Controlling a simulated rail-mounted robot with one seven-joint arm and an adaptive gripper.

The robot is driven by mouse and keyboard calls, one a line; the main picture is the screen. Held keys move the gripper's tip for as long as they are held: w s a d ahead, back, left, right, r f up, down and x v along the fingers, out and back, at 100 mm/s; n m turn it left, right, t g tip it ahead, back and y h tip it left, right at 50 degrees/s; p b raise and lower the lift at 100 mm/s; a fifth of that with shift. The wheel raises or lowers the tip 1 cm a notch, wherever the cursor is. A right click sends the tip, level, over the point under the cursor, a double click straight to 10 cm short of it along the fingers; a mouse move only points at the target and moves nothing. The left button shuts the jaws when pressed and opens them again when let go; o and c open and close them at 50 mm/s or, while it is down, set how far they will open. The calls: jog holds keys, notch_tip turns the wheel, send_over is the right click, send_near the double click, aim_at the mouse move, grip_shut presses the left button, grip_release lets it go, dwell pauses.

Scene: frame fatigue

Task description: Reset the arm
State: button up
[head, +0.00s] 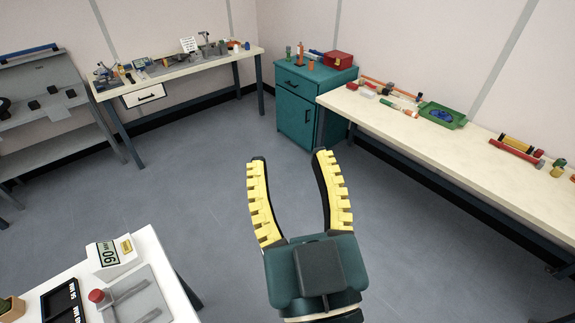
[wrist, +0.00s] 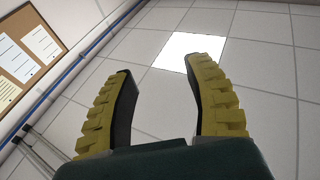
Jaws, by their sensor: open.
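My gripper (head: 290,158) is in the middle of the head view, with two yellow ribbed fingers on a dark green palm. The fingers are spread apart with nothing between them. It is held up in front of the open floor, touching nothing. In the wrist view my gripper (wrist: 158,65) also shows open and empty, pointing up toward the white tiled ceiling (wrist: 250,85) and a bright light panel (wrist: 188,52).
A white table (head: 190,310) with a sign block stands at the lower left. A long bench (head: 470,160) with a green tray runs along the right. A teal cabinet (head: 295,115) and another workbench (head: 190,68) stand at the back. Grey shelves (head: 60,130) are at left. The middle floor is clear.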

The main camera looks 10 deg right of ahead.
notch_tip(320, 180, up, 19)
jog(key=s+d+m+t+p, duration=0.1)
jog(key=s+p, duration=0.1)
jog(key=p, duration=1.5)
jog(key=shift+d+h, duration=0.25)
jog(key=shift+h, duration=0.15)
jog(key=shift+s, duration=0.1)
jog(key=shift+c, duration=0.8)
